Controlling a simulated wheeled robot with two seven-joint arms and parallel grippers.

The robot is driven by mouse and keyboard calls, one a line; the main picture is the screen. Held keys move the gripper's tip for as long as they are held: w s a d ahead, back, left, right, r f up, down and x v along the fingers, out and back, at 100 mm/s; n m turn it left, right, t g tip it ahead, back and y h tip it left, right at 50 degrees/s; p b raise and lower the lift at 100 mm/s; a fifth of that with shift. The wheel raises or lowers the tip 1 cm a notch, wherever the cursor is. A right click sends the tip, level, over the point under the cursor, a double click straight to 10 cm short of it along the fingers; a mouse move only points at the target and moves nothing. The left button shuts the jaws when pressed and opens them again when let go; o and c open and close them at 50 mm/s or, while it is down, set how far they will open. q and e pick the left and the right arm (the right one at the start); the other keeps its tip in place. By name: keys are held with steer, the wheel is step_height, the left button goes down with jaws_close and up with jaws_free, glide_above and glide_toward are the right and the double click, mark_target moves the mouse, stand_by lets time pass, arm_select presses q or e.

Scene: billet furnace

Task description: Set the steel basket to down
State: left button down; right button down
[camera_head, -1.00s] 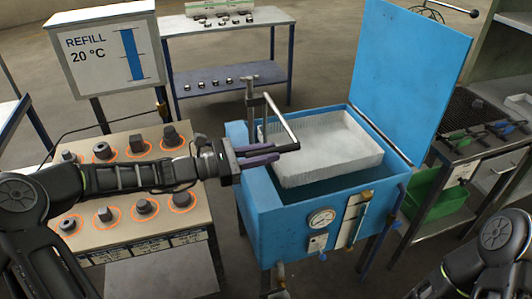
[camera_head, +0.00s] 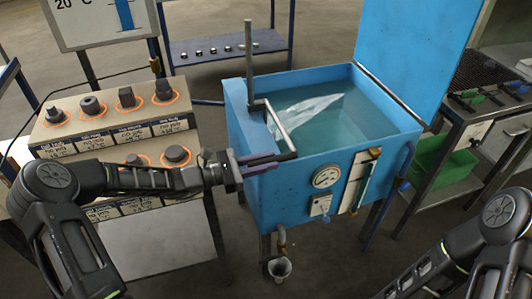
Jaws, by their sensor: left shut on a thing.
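The blue tank (camera_head: 290,190) stands at centre with its lid (camera_head: 415,60) raised and blue-green water (camera_head: 350,115) inside. The steel basket no longer shows above the water; a pale shape lies at the water's left, and I cannot tell whether it is the basket or a reflection. A vertical post (camera_head: 248,60) stands at the tank's left side, with a bent metal handle (camera_head: 279,128) reaching over the near rim. My left gripper (camera_head: 268,163) is shut on the handle's near end, low by the tank's front left corner. My right gripper is out of view.
A bench with several dark knobbed pieces (camera_head: 126,97) in orange rings stands left, below a sign (camera_head: 98,18). A drain cup (camera_head: 280,267) sits under the tank. A green bin (camera_head: 442,165) and a tool bench are at right.

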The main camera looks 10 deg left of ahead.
arm_select(q)
steer(key=shift+s+f, duration=0.15)
steer(key=shift+f, duration=0.8)
steer(key=c, duration=1.6)
jaws_free()
steer(key=shift+f, duration=0.1)
steer(key=o, duration=0.3)
steer(key=shift+r, duration=0.2)
steer(key=shift+a+r, duration=0.1)
steer(key=v, duration=0.7)
steer(key=shift+a+b, duration=0.2)
steer(key=shift+b, duration=0.2)
steer(key=shift+s+a, duration=0.1)
steer(key=shift+s, duration=0.1)
